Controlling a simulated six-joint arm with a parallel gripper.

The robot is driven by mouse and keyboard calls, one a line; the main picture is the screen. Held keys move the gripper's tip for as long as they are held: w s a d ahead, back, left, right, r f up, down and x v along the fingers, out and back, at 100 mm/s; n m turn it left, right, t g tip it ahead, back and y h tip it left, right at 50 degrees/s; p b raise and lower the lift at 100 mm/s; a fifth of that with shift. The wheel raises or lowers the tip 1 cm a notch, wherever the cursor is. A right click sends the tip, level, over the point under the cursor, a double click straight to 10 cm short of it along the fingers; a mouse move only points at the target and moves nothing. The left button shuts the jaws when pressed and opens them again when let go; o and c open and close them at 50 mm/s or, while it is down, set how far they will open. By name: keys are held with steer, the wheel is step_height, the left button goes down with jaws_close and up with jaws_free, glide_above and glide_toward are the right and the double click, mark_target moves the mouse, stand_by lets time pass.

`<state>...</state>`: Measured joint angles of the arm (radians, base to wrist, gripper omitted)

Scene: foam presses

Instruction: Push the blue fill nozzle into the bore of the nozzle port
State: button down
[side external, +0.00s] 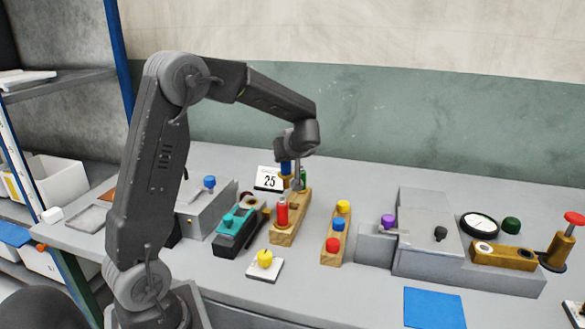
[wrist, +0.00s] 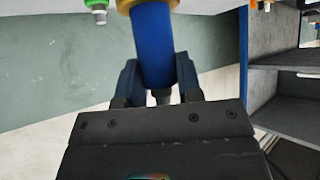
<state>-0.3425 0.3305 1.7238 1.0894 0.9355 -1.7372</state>
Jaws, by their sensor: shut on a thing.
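The blue fill nozzle (wrist: 152,45) is held between the two fingers of my gripper (wrist: 158,85) in the wrist view. It has a gold collar at its far end. In the side view, the blue nozzle (side external: 286,168) shows partly beside my wrist, above the back of a wooden rack (side external: 287,235); whether it touches the rack is unclear. A brass block (side external: 505,258) with a round bore at its left end sits on the grey machine at right, well away from my gripper. It looks like the nozzle port.
A red-topped piece (side external: 282,212) stands in the near rack. A second rack (side external: 330,257) holds yellow, blue and red pieces.

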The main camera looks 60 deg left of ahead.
steer(key=s+a+r+n+g, duration=0.1)
steer(key=s+a+n+g, duration=0.3)
steer(key=s, duration=0.4)
steer(key=shift+s+a+n+g+h, duration=0.3)
steer(key=shift+a+n, duration=0.3)
steer(key=shift+a, duration=0.6)
steer(key=shift+f, duration=2.85)
steer(key=shift+f, duration=2.5)
steer(key=c, duration=0.7)
jaws_free()
steer(key=shift+f, duration=0.1)
